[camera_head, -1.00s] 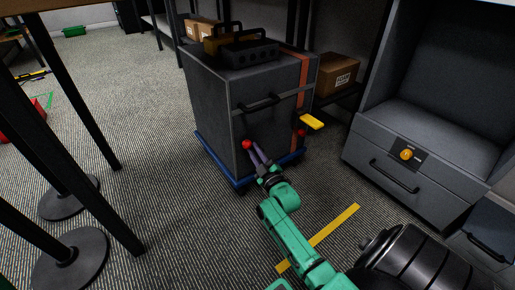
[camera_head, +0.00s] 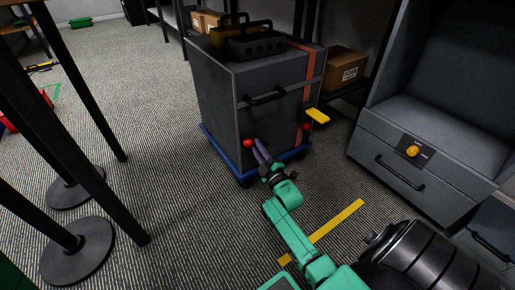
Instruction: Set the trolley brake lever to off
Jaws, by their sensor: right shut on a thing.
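The trolley (camera_head: 222,105) is a grey cabinet on a blue wheeled base (camera_head: 218,152). A red knob (camera_head: 248,142) shows low on its front, at the left side; I take it as the end of the brake lever, whose shaft is mostly hidden by my fingers. My right gripper (camera_head: 260,151), with purple fingers on a green arm, is at the trolley's lower front, just right of the red knob. It is shut on what looks like the lever. My left gripper is not in view.
A yellow handle (camera_head: 317,116) sticks out at the trolley's right side. A black bar handle (camera_head: 265,97) crosses its front. A grey drawer unit (camera_head: 378,145) with an orange knob (camera_head: 413,151) stands at right. Dark posts on round bases (camera_head: 78,252) stand at left. Patterned floor between is clear.

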